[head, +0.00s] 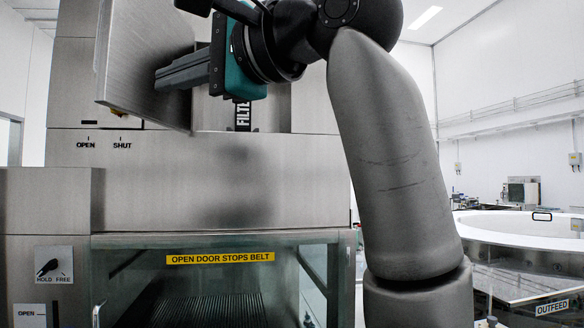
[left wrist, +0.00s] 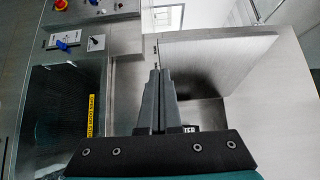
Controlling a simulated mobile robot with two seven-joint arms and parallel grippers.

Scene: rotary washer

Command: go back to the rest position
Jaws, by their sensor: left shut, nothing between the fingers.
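My left gripper (head: 158,78) is shut with nothing between its fingers. Its arm rises across the middle of the head view and bends over to the left at the top. The fingers point left, beside a raised steel panel (head: 128,60) on the washer; whether they touch it I cannot tell. In the left wrist view the closed fingers (left wrist: 157,74) stand just left of the panel (left wrist: 215,62). My right gripper is in neither view.
The steel washer front (head: 200,180) fills the left half. Below is a glass window with a yellow "OPEN DOOR STOPS BELT" label (head: 220,258). A black HOLD/FREE handle (head: 48,267) is at lower left. A round outfeed table (head: 520,228) stands right, beyond my arm.

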